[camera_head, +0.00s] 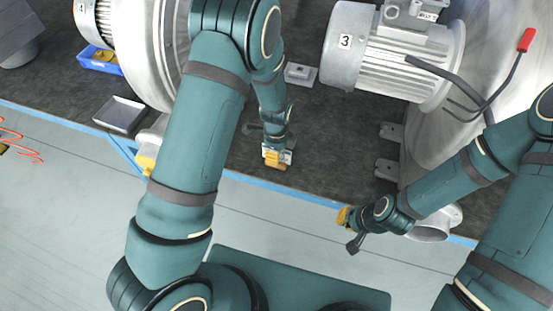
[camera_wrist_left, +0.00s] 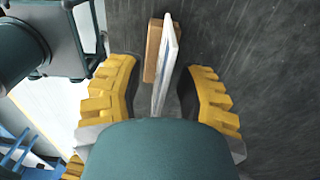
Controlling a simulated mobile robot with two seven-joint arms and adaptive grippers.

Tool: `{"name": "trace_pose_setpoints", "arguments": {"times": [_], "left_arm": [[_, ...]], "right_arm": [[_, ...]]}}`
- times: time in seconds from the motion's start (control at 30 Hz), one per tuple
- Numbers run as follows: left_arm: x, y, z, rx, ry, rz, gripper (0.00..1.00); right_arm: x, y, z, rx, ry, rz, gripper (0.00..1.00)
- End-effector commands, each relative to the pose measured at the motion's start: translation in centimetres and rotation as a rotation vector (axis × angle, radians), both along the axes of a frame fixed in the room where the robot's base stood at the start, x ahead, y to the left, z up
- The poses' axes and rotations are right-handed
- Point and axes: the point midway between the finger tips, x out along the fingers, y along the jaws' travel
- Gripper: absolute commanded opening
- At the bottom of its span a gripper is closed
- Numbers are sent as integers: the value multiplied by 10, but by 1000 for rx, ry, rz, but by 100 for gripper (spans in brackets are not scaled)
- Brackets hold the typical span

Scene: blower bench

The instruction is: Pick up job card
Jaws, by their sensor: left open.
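The job card appears to be the thin white panel (camera_wrist_left: 167,55) seen nearly edge-on in the left wrist view, against a tan block (camera_wrist_left: 152,48). My left gripper (camera_wrist_left: 163,75) is open, with one yellow finger on each side of the card and block. Dark gaps show between the fingers and the card. In the head view my left gripper (camera_head: 277,157) is low over the front of the dark bench top, and little of the card can be made out there. My right gripper (camera_head: 346,217) is near the front edge, away from the card; its finger opening is unclear.
A motor marked 3 (camera_head: 375,52) and a motor marked 4 (camera_head: 98,20) stand on the bench (camera_head: 325,135). A grey tray (camera_head: 121,114) and a blue bin (camera_head: 98,58) are at left. A small grey box (camera_head: 300,74) lies behind my left gripper. A red-tipped cable (camera_head: 526,40) hangs at right.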

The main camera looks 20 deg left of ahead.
Motion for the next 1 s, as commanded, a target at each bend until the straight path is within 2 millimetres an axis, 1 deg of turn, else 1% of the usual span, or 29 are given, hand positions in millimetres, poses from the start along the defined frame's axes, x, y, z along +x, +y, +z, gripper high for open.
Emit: {"name": "trace_pose_setpoints", "arguments": {"times": [0.4,0.7,0.73,0.77,0.8,0.83,0.87,1.0], "left_arm": [[0,0,-5,-1,0,0,37],[0,0,-5,0,0,0,37],[0,0,-5,0,0,0,40],[0,0,-5,0,0,0,29],[0,0,-5,0,0,0,15],[0,0,-5,0,0,0,5],[0,0,-5,0,0,0,0],[0,0,-5,0,0,0,0]], "right_arm": [[0,0,-5,0,-1,0,0],[0,0,-5,0,-1,0,0],[0,0,-5,0,-1,0,0],[0,0,-5,0,-1,0,0],[0,0,-5,0,-1,0,0],[0,0,-5,0,-1,0,0],[0,0,-5,0,-1,0,0],[0,0,-5,0,-1,0,0]]}}
